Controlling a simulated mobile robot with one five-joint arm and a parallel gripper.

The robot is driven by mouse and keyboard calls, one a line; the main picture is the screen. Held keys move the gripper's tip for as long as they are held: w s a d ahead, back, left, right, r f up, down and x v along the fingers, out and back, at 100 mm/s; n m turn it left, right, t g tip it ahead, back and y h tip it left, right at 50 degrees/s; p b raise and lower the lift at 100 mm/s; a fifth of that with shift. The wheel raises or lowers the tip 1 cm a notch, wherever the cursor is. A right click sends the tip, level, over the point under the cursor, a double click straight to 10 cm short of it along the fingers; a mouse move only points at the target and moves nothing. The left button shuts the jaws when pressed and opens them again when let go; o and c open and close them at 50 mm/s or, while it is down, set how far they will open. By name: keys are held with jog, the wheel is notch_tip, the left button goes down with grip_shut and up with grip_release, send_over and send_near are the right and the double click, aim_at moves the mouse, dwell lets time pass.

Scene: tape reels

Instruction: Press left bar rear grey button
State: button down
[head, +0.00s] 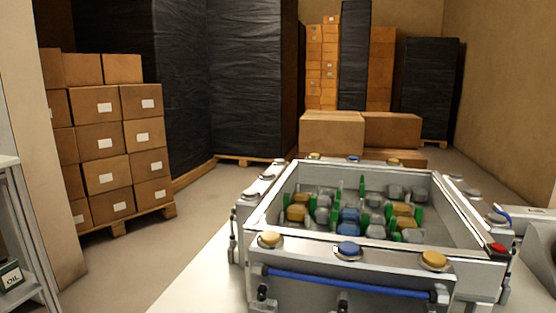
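A grey metal machine frame (352,271) stands at the front right, with a bar on each side of an open well. The left bar (258,203) carries several round buttons that look grey. Its rear grey button (279,161) is small in view at the far end, near the back left corner. A middle button (267,175) and a front button (250,194) sit nearer on the same bar. Nothing is seen touching these buttons. I cannot make out my gripper in this view.
Yellow and blue buttons (348,248) line the front and rear bars; a red button (497,248) is at the front right corner. A blue handle rail (345,284) crosses the front. Carton stacks (105,145) stand left. Floor between is clear.

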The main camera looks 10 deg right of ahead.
jog(key=shift+a, duration=0.1)
dwell(0.8)
notch_tip(320, 180, up, 6)
jog(key=p, duration=0.6)
jog(key=shift+s, duration=0.15)
